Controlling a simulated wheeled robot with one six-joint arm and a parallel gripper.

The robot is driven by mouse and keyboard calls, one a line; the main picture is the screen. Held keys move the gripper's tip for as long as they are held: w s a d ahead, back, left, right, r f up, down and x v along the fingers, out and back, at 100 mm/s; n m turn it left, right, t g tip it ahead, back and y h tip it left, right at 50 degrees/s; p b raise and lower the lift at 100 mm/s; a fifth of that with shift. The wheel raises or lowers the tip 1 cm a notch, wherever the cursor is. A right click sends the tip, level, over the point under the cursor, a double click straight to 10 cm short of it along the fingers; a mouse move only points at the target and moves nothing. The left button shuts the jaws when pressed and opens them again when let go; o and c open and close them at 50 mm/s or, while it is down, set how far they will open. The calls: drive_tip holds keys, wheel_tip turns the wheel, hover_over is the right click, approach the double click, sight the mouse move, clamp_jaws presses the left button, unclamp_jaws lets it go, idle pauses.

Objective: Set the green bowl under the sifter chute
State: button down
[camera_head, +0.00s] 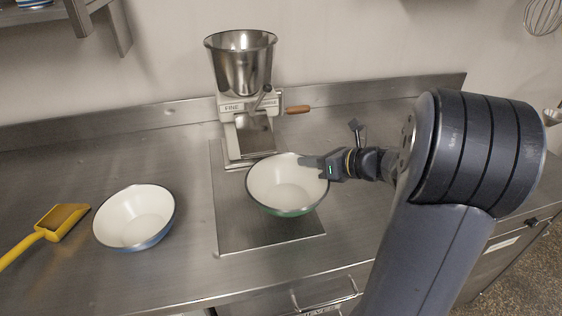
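The green bowl (287,189), white inside with a green outer wall, is upright in the middle of the head view. It is just in front of the sifter's (244,110) foot, over the metal plate (230,222). I cannot tell whether it rests on the plate or hangs slightly above it. The sifter's sloping chute (250,135) is behind and left of the bowl. My gripper (310,164) comes from the right, its fingertips at the bowl's right rear rim. The fingers overlap the rim; whether they are closed on it is unclear.
A white bowl with a blue outside (134,218) stands on the steel counter (60,275) to the left. A yellow scoop (52,227) lies farther left. The sifter's wooden crank handle (297,109) sticks out to the right, above my gripper. The wall edge runs behind.

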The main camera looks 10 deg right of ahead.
sight(283, 161)
drive_tip(key=x, duration=0.8)
drive_tip(key=shift+w+a+r, duration=0.1)
drive_tip(key=shift+w+a, duration=0.1)
drive_tip(key=shift+w, duration=0.05)
drive_tip(key=shift+f, duration=0.35)
drive_tip(key=shift+f, duration=0.1)
drive_tip(key=c, duration=2.1)
unclamp_jaws()
drive_tip(key=shift+f, duration=0.15)
drive_tip(key=o, duration=0.5)
